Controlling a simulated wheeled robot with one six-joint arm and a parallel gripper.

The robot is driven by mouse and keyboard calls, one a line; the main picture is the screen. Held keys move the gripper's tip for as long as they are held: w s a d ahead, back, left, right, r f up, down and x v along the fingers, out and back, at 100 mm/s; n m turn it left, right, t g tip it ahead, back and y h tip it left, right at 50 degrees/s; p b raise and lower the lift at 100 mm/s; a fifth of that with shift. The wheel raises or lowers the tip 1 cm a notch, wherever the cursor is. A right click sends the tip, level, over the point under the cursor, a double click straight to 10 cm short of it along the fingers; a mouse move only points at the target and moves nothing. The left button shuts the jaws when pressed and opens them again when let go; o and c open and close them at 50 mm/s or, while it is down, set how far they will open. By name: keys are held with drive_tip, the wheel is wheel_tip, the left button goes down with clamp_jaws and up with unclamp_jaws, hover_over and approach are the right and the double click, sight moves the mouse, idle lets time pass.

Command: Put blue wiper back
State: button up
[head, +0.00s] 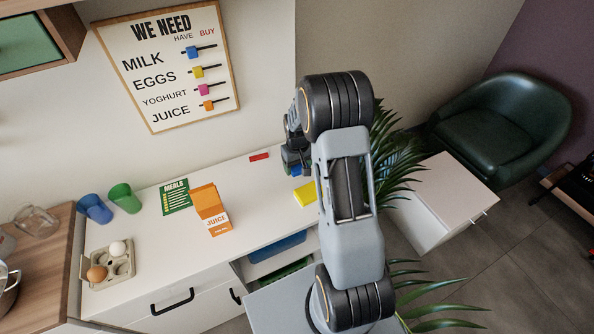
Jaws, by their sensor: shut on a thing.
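My gripper (295,163) is over the right part of the white counter, partly hidden behind my own arm. A small blue thing, which looks like the blue wiper (297,170), shows at its fingertips, and the jaws are shut on it. Most of the wiper is covered, and I cannot tell whether it touches the counter. A red block (259,157) lies on the counter to the left of the gripper, near the wall. A yellow block (305,193) lies just below the gripper in the picture.
The white counter (165,240) also holds an orange juice carton (210,210), a green meals card (175,197), blue (95,209) and green (125,198) cups and an egg tray (122,268). A shopping board (168,65) hangs above. A plant (400,155) stands right.

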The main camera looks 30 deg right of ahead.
drive_tip(key=shift+w+f, duration=0.15)
drive_tip(key=shift+f, duration=1.55)
drive_tip(key=shift+f, duration=0.1)
drive_tip(key=shift+f, duration=0.2)
drive_tip(key=o, duration=0.8)
drive_tip(key=shift+r, duration=0.1)
